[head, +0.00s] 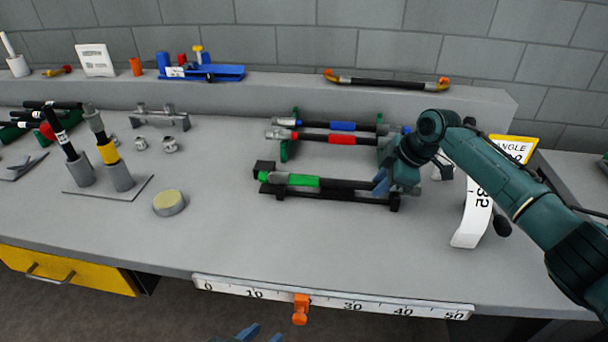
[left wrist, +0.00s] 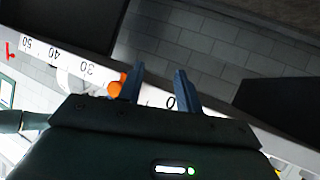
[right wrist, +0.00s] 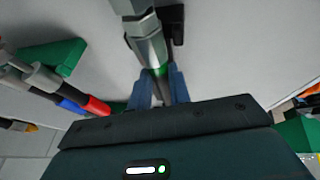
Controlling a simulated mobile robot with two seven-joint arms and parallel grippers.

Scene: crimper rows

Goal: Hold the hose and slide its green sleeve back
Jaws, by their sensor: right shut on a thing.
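The hose (head: 345,184) lies along a black holder (head: 330,196) at the front of the bench, with a grey fitting near its left end. Its green sleeve (head: 303,181) sits on the left part, beside that fitting. My right gripper (head: 382,183) is shut on the black hose near its right end, apart from the sleeve. In the right wrist view a grey fitting (right wrist: 150,45) and a bit of green show by the fingers (right wrist: 161,90); the grip itself is partly hidden. My left gripper (head: 250,333) is open and empty before the bench's front edge, also in the left wrist view (left wrist: 157,88).
Behind lie hoses with a blue sleeve (head: 342,126) and a red sleeve (head: 341,139) on green supports. A ruler (head: 330,299) with an orange slider (head: 300,308) runs along the front edge. A round tin (head: 168,203) stands left; bench between it and the hose is clear.

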